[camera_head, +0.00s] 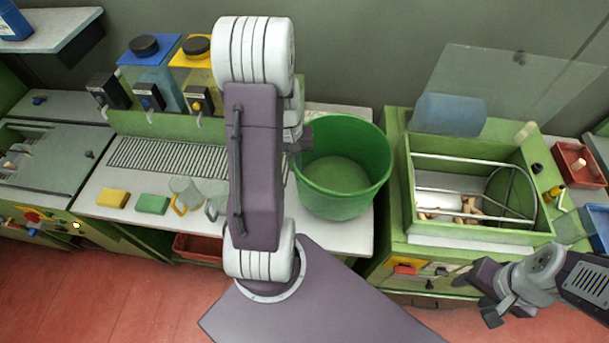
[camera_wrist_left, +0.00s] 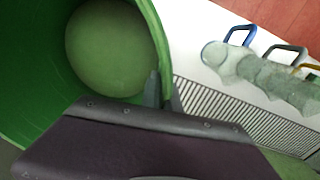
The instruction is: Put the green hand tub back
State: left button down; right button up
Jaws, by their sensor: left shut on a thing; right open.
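The green hand tub (camera_head: 352,195) is a round, open, empty bucket, upright at the right end of the white counter (camera_head: 335,237). In the left wrist view the tub (camera_wrist_left: 110,45) fills the upper left, and its rim runs between the fingers. My left gripper (camera_head: 301,140) is at the tub's left rim, shut on it; my own arm hides part of it. It also shows in the left wrist view (camera_wrist_left: 162,92). My right gripper (camera_head: 478,290) is open and empty at the lower right, in front of the green machine. Whether the tub touches the counter is unclear.
A slatted drain (camera_head: 165,157), yellow sponge (camera_head: 113,198), green sponge (camera_head: 152,204) and glass mugs (camera_head: 185,192) lie left of the tub. Blue (camera_head: 153,85) and yellow (camera_head: 192,80) dispensers stand behind. A green machine (camera_head: 480,238) holding corks (camera_head: 466,210) stands right of the tub.

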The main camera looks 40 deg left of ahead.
pick_arm(q)
jog(key=shift+w+a+f, duration=0.1)
jog(key=shift+w+f, duration=0.05)
jog(key=shift+f, duration=0.3)
jog(key=f, duration=0.3)
jog(key=shift+s+f, duration=0.2)
jog(key=shift+f, duration=0.05)
jog(key=shift+w+f, duration=0.15)
jog(key=shift+f, duration=0.2)
jog(key=c, duration=1.6)
grip_release()
jog(key=shift+r, duration=0.65)
notch_tip(320, 180, up, 11)
jog(key=shift+s+a, duration=0.2)
jog(key=shift+a, duration=0.15)
